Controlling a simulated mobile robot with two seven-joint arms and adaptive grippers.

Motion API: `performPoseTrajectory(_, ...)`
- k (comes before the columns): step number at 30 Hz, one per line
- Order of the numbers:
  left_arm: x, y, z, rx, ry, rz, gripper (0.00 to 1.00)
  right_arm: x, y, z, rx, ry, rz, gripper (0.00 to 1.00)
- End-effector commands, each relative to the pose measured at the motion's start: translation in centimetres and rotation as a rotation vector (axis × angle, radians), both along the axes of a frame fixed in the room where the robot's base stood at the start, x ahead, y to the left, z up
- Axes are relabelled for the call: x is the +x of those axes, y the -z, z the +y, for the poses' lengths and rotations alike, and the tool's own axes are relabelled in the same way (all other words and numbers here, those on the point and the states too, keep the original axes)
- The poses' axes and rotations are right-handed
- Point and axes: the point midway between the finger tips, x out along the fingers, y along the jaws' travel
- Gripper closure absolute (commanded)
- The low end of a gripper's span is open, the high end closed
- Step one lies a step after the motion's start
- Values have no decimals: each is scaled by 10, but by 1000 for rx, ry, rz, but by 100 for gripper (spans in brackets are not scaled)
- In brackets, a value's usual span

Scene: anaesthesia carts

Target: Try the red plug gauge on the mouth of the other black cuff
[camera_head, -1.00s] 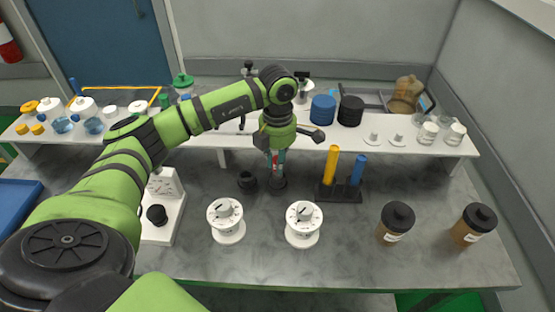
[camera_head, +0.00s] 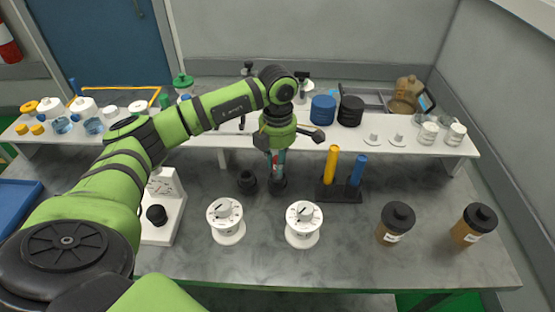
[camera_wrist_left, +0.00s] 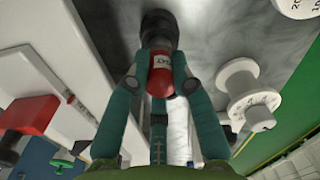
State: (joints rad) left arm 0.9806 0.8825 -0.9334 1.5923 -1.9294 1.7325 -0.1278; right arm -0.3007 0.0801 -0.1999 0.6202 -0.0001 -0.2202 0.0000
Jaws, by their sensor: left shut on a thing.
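My left gripper (camera_head: 279,164) points down over the table, shut on the red plug gauge (camera_head: 273,160). In the left wrist view, the gauge (camera_wrist_left: 160,76), with a white label, is between the fingers (camera_wrist_left: 160,85). Its far end meets a black cuff (camera_wrist_left: 158,30); how deep it goes in is hidden. In the head view this black cuff (camera_head: 278,187) stands directly below the fingers. The other black cuff (camera_head: 247,182) stands just to its left, apart from it. My right gripper is not in view.
A dark rack (camera_head: 340,193) with a yellow gauge (camera_head: 331,165) and a blue gauge (camera_head: 357,170) stands close on the right. Two white dial canisters (camera_head: 228,232) (camera_head: 303,236) stand in front. Brown bottles (camera_head: 394,232) are at right. A white shelf (camera_head: 350,140) runs behind.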

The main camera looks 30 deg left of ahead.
Motion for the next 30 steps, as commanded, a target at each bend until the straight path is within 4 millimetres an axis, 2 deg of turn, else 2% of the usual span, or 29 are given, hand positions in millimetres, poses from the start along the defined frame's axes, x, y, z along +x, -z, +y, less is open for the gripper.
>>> performPoseTrajectory(14, -2, 2, -1, 1, 2, 9, 100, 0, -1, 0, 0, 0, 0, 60)
performPoseTrajectory(30, -1, -26, 0, 1, 0, 2, 100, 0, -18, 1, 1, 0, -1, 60)
